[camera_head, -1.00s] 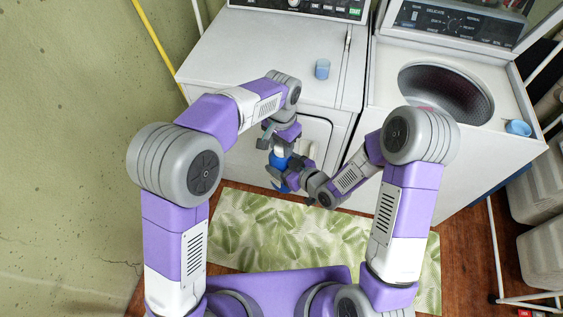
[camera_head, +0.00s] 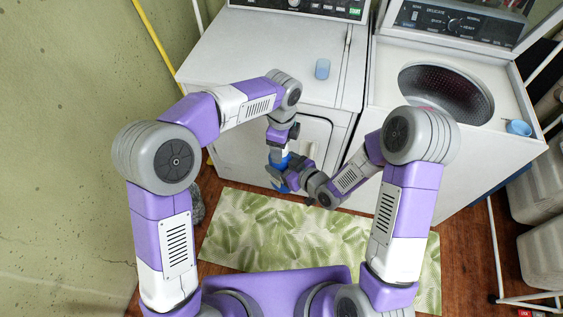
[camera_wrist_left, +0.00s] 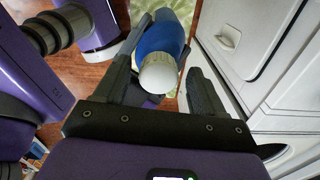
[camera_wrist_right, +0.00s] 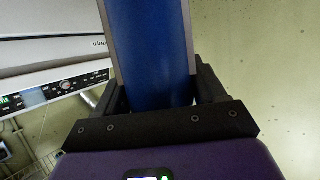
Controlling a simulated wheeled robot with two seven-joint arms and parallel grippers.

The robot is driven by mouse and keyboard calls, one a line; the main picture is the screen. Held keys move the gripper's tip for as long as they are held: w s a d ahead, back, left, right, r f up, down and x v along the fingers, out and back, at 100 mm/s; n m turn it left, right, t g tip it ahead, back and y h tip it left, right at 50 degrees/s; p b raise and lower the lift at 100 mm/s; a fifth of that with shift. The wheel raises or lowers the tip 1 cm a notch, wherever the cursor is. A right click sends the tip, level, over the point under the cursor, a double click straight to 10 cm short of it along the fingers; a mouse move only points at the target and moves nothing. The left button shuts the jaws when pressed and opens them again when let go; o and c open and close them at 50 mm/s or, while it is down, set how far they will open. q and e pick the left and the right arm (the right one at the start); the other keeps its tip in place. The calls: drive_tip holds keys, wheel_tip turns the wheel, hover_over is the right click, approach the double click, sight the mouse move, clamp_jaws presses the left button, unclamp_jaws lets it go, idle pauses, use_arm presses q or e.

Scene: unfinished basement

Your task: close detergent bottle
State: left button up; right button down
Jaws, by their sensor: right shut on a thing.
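The detergent bottle is blue with a white cap, held in front of the left white machine in the head view, where its blue body (camera_head: 286,162) shows in part. My right gripper (camera_head: 288,177) is shut on the blue body, which fills the space between its fingers in the right wrist view (camera_wrist_right: 152,60). My left gripper (camera_head: 283,143) points down just above the bottle. In the left wrist view its fingers (camera_wrist_left: 163,85) are open on either side of the white cap (camera_wrist_left: 159,73), with a gap on the right. Whether the left finger touches is unclear.
A light-blue cup-like object (camera_head: 322,68) stands on the left white machine (camera_head: 260,55). A blue cup (camera_head: 518,128) sits on the right machine (camera_head: 510,95), beside its round opening. A leaf-patterned mat (camera_head: 300,235) lies on the wooden floor below my arms.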

use_arm(q)
wheel_tip(320, 180, up, 12)
idle(0.6)
drive_tip(key=a+f+n+g+h, duration=0.1)
drive_tip(key=a+f+n, duration=0.35)
drive_tip(key=f, duration=0.75)
drive_tip(key=a+f+n+h, duration=0.1)
drive_tip(key=a+f+n, duration=0.4)
drive_tip(key=f, duration=0.6)
drive_tip(key=s+a+f+n+h, duration=0.1)
drive_tip(key=s+a+f+n, duration=0.1)
drive_tip(key=s+f+n, duration=0.6)
drive_tip(key=s+a+f+n+t+h, duration=0.1)
drive_tip(key=s+a+f+n, duration=0.1)
drive_tip(key=s+f+n, duration=0.6)
drive_tip(key=s, duration=0.3)
drive_tip(key=shift+s+f+t, duration=0.3)
drive_tip(key=shift+s+f, duration=0.05)
drive_tip(key=shift+f, duration=0.05)
